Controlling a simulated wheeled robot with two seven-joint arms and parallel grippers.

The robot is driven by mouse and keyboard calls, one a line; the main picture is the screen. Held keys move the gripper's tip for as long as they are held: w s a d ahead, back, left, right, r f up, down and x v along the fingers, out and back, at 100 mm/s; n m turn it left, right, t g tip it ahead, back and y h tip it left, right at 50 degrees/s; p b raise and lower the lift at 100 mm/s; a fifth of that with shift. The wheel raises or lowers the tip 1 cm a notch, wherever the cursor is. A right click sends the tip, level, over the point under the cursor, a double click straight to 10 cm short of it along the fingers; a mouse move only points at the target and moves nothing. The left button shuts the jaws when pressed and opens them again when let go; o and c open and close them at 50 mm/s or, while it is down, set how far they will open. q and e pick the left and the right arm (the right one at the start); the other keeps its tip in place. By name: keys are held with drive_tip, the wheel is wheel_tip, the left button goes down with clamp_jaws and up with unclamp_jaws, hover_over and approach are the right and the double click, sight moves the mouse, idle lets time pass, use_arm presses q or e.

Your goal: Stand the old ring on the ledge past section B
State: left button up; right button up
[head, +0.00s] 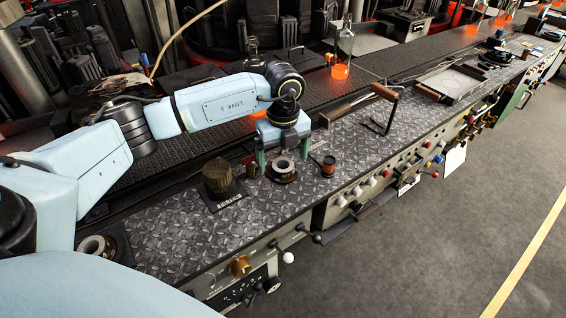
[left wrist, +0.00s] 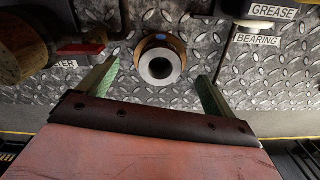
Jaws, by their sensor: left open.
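A grey ring with a dark centre (head: 284,165) sits on a brown round base on the patterned metal bench top; it also shows in the left wrist view (left wrist: 160,65). My left gripper (head: 283,158) points down over this ring, open, with green fingers on either side and nothing between them that I can see held. A second grey ring (head: 93,244) lies on a dark plate at the lower left. I cannot tell which ring is the old one. No section B marking is readable, so I cannot place the ledge. My right gripper is not in view.
A brown ridged cylinder (head: 218,174) stands on a dark plate left of the gripper. A small red spool (head: 329,162) stands close on its right. A handled tool (head: 365,103) lies further right. Labels "GREASE" (left wrist: 273,11) and "BEARING" (left wrist: 257,40) show in the wrist view.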

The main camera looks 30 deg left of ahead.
use_arm(q)
wheel_tip(320, 180, up, 9)
idle(0.4)
